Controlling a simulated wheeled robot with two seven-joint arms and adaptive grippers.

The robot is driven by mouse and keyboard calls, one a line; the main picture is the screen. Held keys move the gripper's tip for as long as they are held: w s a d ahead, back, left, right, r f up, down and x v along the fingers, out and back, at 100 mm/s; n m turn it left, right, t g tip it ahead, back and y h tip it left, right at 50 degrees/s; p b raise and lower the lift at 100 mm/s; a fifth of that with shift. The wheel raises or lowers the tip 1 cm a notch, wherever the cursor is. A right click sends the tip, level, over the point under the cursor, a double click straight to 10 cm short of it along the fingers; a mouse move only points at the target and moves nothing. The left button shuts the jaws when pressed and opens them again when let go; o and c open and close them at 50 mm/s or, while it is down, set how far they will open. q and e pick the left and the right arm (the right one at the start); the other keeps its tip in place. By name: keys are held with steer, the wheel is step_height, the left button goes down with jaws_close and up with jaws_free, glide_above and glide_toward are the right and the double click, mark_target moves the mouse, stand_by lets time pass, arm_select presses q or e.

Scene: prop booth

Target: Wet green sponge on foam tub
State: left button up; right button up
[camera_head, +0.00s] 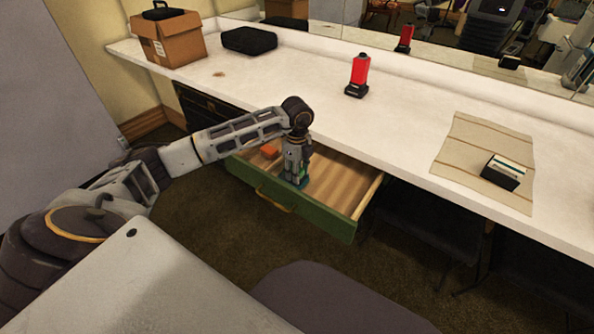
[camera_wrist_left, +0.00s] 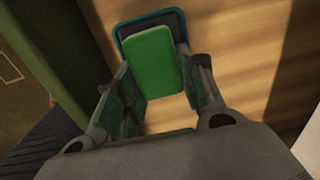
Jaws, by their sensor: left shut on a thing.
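The green sponge (camera_wrist_left: 155,61) is a flat bright green block. It sits between the two fingers of my left gripper (camera_wrist_left: 163,78), which is shut on it. Just behind the sponge in the wrist view is the foam tub (camera_wrist_left: 178,24), a dark block with a teal rim, partly covered by the sponge. I cannot tell whether the sponge touches it. In the head view, my left gripper (camera_head: 295,178) points down into an open drawer, and its fingers mostly hide the sponge and tub. My right gripper is not in view.
The drawer (camera_head: 329,222) has a green front and wooden floor, with bare floor to the right. An orange block (camera_head: 269,151) lies at its left. The white counter (camera_head: 300,75) above holds a red-and-black item (camera_head: 358,75), a cardboard box (camera_head: 172,44) and a mat (camera_head: 462,165).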

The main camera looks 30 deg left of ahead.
arm_select(q)
steer(key=shift+f, duration=0.45)
stand_by(0.7)
steer(key=shift+s+f, duration=0.1)
stand_by(1.8)
steer(key=shift+r+p, duration=2.7)
steer(key=shift+r, duration=0.9)
